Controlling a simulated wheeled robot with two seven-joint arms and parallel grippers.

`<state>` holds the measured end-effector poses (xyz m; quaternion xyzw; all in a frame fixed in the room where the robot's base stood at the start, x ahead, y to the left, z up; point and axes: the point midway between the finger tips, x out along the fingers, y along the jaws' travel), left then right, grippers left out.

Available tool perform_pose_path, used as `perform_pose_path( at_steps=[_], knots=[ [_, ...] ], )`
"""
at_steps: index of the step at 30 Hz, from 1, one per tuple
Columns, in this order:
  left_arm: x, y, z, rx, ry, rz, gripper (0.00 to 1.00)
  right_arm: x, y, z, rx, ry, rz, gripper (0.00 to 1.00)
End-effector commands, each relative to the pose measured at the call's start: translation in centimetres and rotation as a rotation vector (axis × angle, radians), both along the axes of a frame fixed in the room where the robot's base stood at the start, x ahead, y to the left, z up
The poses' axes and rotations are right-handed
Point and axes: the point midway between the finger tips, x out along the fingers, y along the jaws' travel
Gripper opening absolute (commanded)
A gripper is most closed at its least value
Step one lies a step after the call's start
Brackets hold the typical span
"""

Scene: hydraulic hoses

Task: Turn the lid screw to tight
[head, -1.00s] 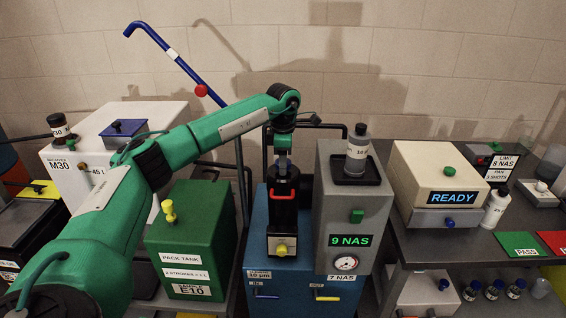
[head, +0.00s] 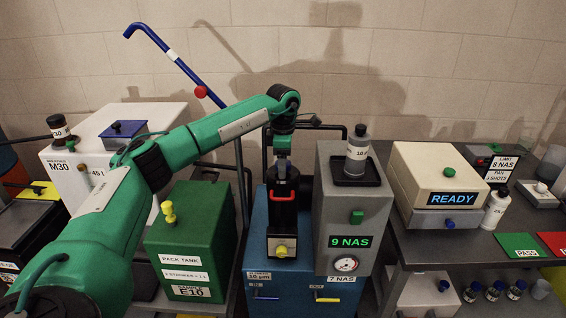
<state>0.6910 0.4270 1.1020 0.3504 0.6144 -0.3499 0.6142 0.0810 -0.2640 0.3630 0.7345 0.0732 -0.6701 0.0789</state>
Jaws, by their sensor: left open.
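A black filter housing (head: 283,216) stands upright on a blue cabinet (head: 258,228), with a red handle (head: 283,198) near its top and a yellow knob (head: 281,249) low on its front. My left arm reaches over from the left, and my left gripper (head: 283,176) points down at the top of the housing. Its jaws are open around or just above the lid. The lid screw is hidden behind the gripper, and I cannot tell whether the jaws touch it. My right gripper is not in view.
A grey unit (head: 332,215) reading 9 NAS, with a bottle (head: 357,150) on top, stands close right of the housing. A green pack tank (head: 185,238) stands to the left. A blue bent bar (head: 150,36) rises behind my arm. A cream READY unit (head: 425,170) is further right.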

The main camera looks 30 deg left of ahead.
Motion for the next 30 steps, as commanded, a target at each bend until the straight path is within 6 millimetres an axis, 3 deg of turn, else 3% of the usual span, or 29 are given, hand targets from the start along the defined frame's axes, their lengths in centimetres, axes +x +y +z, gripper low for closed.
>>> perform_pose_path(
  at_steps=[5,15,21,30],
  knots=[
    [0.1,0.0,1.5,0.000,-0.004,0.000,0.64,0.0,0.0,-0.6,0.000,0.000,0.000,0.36],
    [0.1,0.0,9.1,-0.001,-0.005,0.000,0.64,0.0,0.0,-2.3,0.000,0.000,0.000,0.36],
    [0.1,0.0,12.4,0.001,-0.003,-0.001,0.64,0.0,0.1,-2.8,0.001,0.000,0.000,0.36],
    [0.0,0.0,13.8,0.000,0.000,0.000,0.64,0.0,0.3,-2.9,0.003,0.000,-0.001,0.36]
  ],
)
